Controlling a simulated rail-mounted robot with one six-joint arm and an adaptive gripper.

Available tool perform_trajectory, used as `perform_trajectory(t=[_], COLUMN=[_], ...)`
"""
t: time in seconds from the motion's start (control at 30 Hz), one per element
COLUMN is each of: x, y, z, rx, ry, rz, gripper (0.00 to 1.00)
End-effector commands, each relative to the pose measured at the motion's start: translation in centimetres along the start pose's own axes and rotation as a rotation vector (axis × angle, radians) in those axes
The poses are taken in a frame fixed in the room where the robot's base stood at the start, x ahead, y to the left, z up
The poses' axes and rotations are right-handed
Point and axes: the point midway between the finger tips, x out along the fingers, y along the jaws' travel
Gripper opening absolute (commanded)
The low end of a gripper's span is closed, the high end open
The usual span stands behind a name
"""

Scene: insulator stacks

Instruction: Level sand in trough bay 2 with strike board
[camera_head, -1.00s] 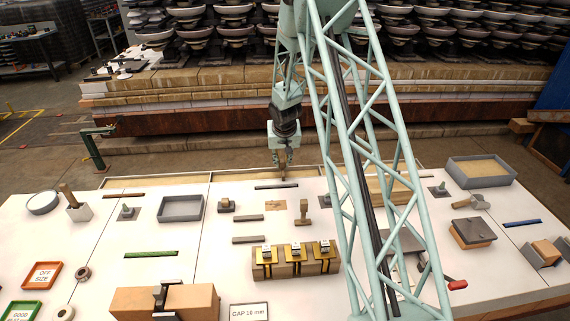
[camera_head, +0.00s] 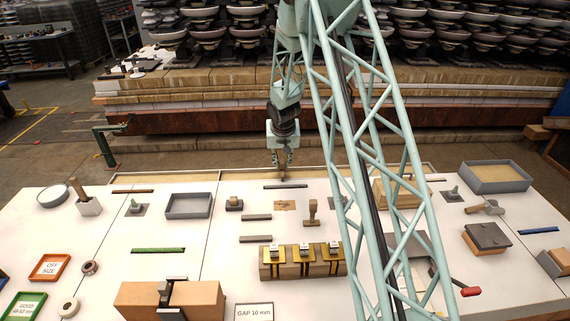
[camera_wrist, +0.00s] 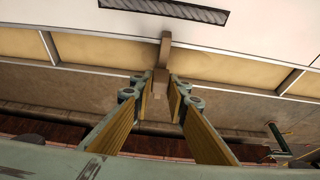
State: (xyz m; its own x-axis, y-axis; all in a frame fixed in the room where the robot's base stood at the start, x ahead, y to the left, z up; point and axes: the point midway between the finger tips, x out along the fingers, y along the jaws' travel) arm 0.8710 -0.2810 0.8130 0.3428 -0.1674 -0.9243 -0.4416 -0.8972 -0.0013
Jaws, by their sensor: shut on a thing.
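The long sand trough runs along the far edge of the white table; its divider (camera_wrist: 48,47) shows in the wrist view. Tan sand (camera_wrist: 100,52) fills its bays and looks mostly flat. My gripper (camera_head: 281,158) points down over the trough at the back of the table. It is shut on a brown wooden piece, apparently the strike board (camera_wrist: 165,50). In the wrist view, my gripper (camera_wrist: 160,82) holds it across the middle visible bay, between two dividers. Whether its lower edge touches the sand cannot be told. No bay number is legible.
A dark flat bar (camera_head: 285,186) lies just in front of the trough. A wooden stamp-like tool (camera_head: 312,210), grey tray (camera_head: 189,206) and yellow-banded block (camera_head: 303,262) stand nearer. A sand-filled grey tray (camera_head: 497,178) is at right. Insulator stacks rise behind.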

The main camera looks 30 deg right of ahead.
Motion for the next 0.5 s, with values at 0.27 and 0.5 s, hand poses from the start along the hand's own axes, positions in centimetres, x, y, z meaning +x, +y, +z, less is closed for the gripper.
perform_trajectory(t=[0.27, 0.5], x=[0.0, 0.0], y=[-1.2, -2.2], z=[-0.1, -0.1], rx=[0.0, -0.001], ry=[0.002, 0.001], rz=[-0.001, -0.001], gripper=[0.03, 0.03])
